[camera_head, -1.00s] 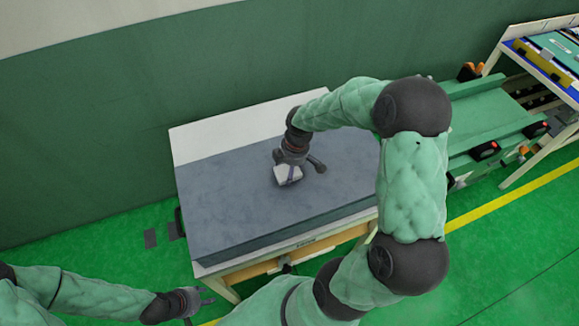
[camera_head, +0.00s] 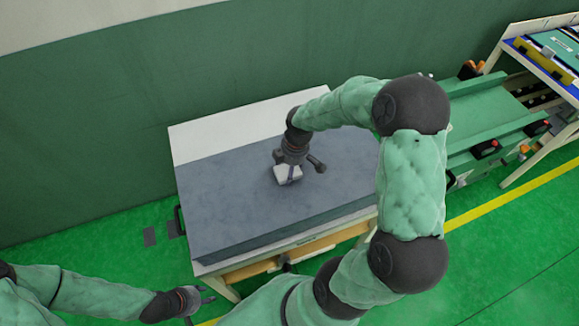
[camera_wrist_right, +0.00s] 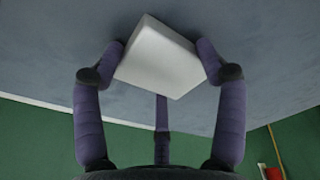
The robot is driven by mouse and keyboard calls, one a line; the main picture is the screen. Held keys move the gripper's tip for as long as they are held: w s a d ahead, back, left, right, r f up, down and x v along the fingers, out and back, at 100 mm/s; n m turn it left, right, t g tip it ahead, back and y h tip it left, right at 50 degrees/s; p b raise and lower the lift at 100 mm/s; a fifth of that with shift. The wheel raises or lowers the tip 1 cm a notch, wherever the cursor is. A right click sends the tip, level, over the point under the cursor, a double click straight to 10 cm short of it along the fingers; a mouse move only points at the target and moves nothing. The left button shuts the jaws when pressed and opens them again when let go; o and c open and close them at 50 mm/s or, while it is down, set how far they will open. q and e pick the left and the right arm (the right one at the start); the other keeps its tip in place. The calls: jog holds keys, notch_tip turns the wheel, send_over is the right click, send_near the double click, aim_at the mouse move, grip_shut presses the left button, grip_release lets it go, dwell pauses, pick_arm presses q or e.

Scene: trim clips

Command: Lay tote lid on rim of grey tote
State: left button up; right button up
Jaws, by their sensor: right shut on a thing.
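A wide, flat blue-grey slab (camera_head: 230,205), which looks like the tote lid, lies level over the table. A white block (camera_head: 287,174) is on its upper face near the middle; it also shows in the right wrist view (camera_wrist_right: 160,58). My right gripper (camera_head: 288,166) has its fingers around this block, shut on it from opposite sides. A darker grey-green band shows below the slab's front edge. I cannot tell whether this is the tote's wall, or whether the lid touches a rim. My left gripper (camera_head: 200,300) is low at the left, apart from the table, fingers spread and empty.
The table (camera_head: 215,132) has a bare white strip at the back, against the green wall. A green conveyor-like bench (camera_head: 485,120) stands to the right, with a rack (camera_head: 550,55) beyond it. My right arm crosses over the table's right side.

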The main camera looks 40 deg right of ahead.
jog(key=shift+f, duration=0.35)
jog(key=o, duration=1.5)
